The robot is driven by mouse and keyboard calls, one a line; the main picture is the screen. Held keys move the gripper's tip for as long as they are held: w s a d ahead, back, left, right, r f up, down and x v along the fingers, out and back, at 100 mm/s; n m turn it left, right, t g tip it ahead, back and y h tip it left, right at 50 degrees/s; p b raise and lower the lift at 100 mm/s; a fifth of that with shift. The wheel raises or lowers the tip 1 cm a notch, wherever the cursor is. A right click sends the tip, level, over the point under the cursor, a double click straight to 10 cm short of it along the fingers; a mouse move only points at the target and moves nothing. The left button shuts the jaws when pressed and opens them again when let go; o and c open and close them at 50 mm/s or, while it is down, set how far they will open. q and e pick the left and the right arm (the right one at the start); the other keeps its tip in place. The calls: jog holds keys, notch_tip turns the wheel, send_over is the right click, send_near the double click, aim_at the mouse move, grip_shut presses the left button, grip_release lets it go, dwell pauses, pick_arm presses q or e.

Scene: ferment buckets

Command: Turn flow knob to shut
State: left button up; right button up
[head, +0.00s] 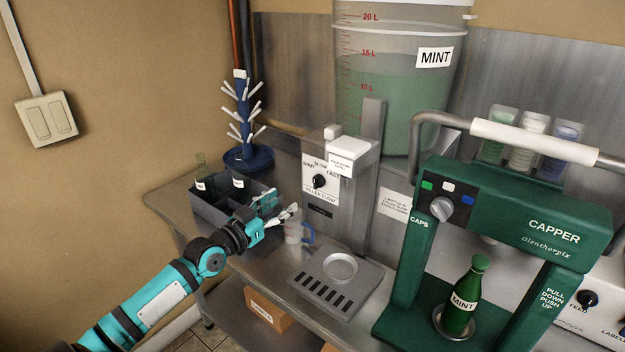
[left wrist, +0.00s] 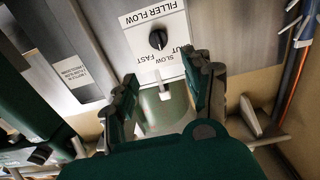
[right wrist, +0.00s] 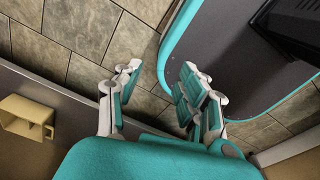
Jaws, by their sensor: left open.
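The black flow knob (head: 319,181) sits on the white filler flow plate, with SHUT, SLOW and FAST marked around it. The knob (left wrist: 158,39) also shows upside down in the left wrist view. Its mark seems to point roughly toward SLOW, but it is too small to be sure. My left gripper (head: 279,204) is open and empty, left of the filler and below the knob, apart from it. In its wrist view the left fingers (left wrist: 163,80) spread on either side below the plate. My right gripper (right wrist: 156,76) is open and empty above the floor.
A grey crate (head: 207,212) with bottles and a clear jug (head: 296,232) are close to my left gripper. The filler's drip tray (head: 330,291) is clear. The green capper (head: 500,215) holds a MINT bottle (head: 464,300) at right. The MINT bucket (head: 390,110) stands behind.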

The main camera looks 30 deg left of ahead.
pick_arm(q)
send_near(315, 181)
jog(key=w, duration=0.8)
jog(key=shift+w+d+f, duration=0.1)
jog(key=shift+w+d, duration=0.1)
jog(key=shift+w, duration=0.4)
pick_arm(e)
jog(key=shift+w+r, duration=0.1)
jog(key=shift+w, duration=0.75)
pick_arm(q)
jog(key=c, duration=1)
jog(key=shift+c, duration=0.2)
